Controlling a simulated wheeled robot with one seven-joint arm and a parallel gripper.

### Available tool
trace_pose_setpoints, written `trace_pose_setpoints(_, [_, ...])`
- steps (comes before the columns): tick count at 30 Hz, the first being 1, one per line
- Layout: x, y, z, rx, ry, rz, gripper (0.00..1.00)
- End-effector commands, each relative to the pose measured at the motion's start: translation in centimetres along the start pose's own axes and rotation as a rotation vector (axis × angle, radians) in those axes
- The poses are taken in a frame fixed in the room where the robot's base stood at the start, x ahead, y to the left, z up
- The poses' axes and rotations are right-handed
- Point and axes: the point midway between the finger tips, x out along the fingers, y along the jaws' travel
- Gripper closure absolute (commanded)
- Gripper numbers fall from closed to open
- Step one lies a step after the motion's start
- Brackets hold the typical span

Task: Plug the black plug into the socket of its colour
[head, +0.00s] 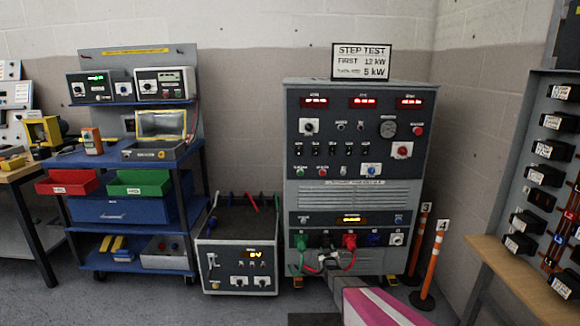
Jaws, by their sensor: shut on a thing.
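The grey test cabinet (310,200) has a row of coloured sockets low on its front. A green plug (301,242) sits at the left socket and a red plug (349,241) at the middle one, with cables hanging down. The black socket (326,240) is between them. A blue socket (373,240) and a white socket (396,240) are to the right. My gripper (329,259) is just below the black socket, at the end of my grey arm. It is shut on a small dark thing, apparently the black plug; its details and whether it touches the socket are unclear.
A transformer box (237,253) with cable ends on top stands left of the cabinet. A blue cart (130,215) is further left. Orange posts (430,265) stand right of the cabinet, and a wooden bench (520,258) with a black-module rack is at far right.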

Motion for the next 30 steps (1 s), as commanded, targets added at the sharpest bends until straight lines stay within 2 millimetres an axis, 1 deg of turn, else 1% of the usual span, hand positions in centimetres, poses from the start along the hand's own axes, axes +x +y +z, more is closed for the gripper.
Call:
trace_pose_setpoints(1, [1.3,0.1,0.0,0.004,0.010,0.006,0.77])
trace_pose_setpoints(2, [1.3,0.1,0.0,0.004,0.010,0.006,0.77])
trace_pose_setpoints(3, [1.3,0.1,0.0,0.004,0.010,0.006,0.43])
trace_pose_setpoints(5, [1.3,0.1,0.0,0.003,0.010,0.006,0.23])
trace_pose_setpoints(14, [1.2,0.1,0.0,-0.001,0.009,0.005,0.23])
trace_pose_setpoints(17, [0.9,0.1,0.0,-0.001,0.008,0.005,0.23])
trace_pose_setpoints(30, [-2.8,0.1,-0.1,-0.003,0.003,0.002,0.23])
